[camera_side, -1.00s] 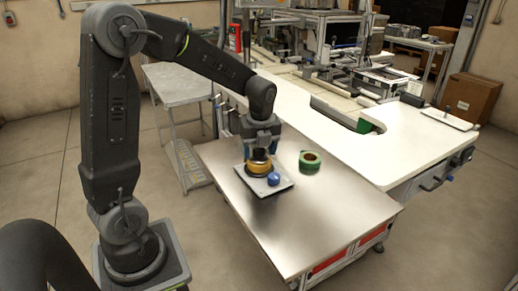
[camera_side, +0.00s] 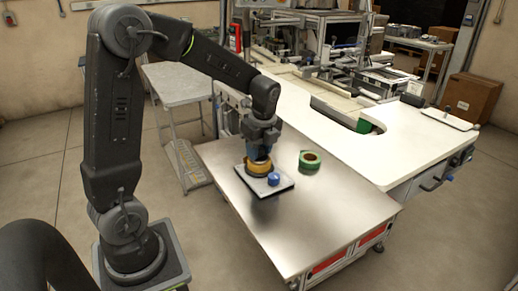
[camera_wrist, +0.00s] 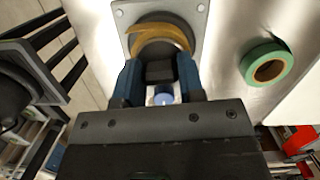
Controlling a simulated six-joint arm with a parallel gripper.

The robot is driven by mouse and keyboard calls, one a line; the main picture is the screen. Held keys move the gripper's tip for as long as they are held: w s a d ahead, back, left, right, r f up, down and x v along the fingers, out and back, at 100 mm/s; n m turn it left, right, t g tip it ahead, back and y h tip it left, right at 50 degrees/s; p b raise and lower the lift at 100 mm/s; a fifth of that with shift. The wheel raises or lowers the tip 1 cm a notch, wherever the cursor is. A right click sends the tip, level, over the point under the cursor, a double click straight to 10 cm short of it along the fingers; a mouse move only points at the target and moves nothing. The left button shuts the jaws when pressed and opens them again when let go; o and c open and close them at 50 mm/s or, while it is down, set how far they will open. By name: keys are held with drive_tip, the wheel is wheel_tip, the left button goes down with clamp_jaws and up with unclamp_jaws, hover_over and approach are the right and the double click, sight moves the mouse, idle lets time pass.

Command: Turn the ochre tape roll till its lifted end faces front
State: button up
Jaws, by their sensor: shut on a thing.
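The ochre tape roll (camera_side: 258,170) lies flat on a pale plate (camera_side: 285,188) on the metal table. My gripper (camera_side: 259,157) points down over the roll and is shut on it. In the wrist view the blue-sided fingers (camera_wrist: 157,75) straddle the dark middle of the roll, and an ochre band (camera_wrist: 165,32) curves beyond them. The band seems to stick out at the left; I cannot clearly tell the lifted end. A blue knob (camera_side: 273,179) sits on the plate at the roll's right front; it shows partly between the fingers in the wrist view (camera_wrist: 163,98).
A green tape roll (camera_side: 309,161) lies on the table, apart from the plate, to the right; it also shows in the wrist view (camera_wrist: 266,66). The bare metal table (camera_side: 310,220) is clear in front. A white workbench (camera_side: 350,150) adjoins behind.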

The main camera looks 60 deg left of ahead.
drive_tip(key=n, duration=0.4)
drive_tip(key=shift+g, duration=0.4)
drive_tip(key=n, duration=0.5)
drive_tip(key=shift+h, duration=0.4)
drive_tip(key=o, duration=1.1)
drive_tip(key=shift+r, duration=0.15)
